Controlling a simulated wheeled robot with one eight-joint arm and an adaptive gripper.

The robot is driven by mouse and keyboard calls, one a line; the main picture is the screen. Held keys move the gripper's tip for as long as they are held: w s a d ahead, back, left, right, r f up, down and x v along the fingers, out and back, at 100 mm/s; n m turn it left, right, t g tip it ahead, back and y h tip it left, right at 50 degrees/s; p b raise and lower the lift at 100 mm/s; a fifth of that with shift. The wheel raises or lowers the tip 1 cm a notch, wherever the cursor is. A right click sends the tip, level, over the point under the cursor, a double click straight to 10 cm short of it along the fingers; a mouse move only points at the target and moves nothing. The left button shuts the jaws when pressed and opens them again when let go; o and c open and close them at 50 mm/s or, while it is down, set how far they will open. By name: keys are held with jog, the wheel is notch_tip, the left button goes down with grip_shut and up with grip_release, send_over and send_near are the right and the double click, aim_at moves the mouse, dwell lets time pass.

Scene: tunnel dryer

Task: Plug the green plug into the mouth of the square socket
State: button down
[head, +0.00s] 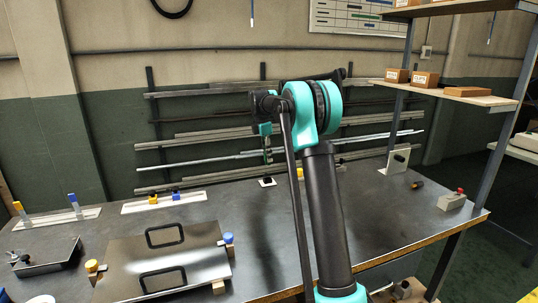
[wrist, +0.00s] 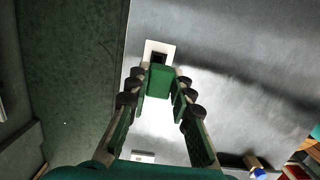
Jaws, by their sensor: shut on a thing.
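My gripper (wrist: 162,84) is shut on the green plug (wrist: 159,79), a block held between the fingertips in the wrist view. The square socket (wrist: 151,45) is a white plate with a dark square mouth, just beyond the plug, which covers part of the mouth's near side. In the head view my gripper (head: 267,150) points down above the bench, and the white socket (head: 261,185) lies on the bench below it. The plug appears above the socket and apart from it. The exact gap and alignment are hard to tell.
A metal plate with two black handles (head: 165,268) lies at the front left. Strips with coloured knobs (head: 137,207) lie at the back left. An upright white panel with a dark hole (head: 393,167) and a small box with a red button (head: 451,202) stand right. The bench around the socket is clear.

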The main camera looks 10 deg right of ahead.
jog(key=shift+a+f, duration=0.1)
jog(key=shift+f, duration=2.75)
jog(key=shift+f, duration=1.35)
jog(key=c, duration=1.3)
grip_release()
jog(key=shift+o, duration=0.2)
notch_tip(320, 180, up, 12)
jog(key=a, duration=0.1)
jog(key=shift+s+a, duration=0.2)
jog(key=shift+a, duration=0.2)
jog(key=shift+f, duration=0.15)
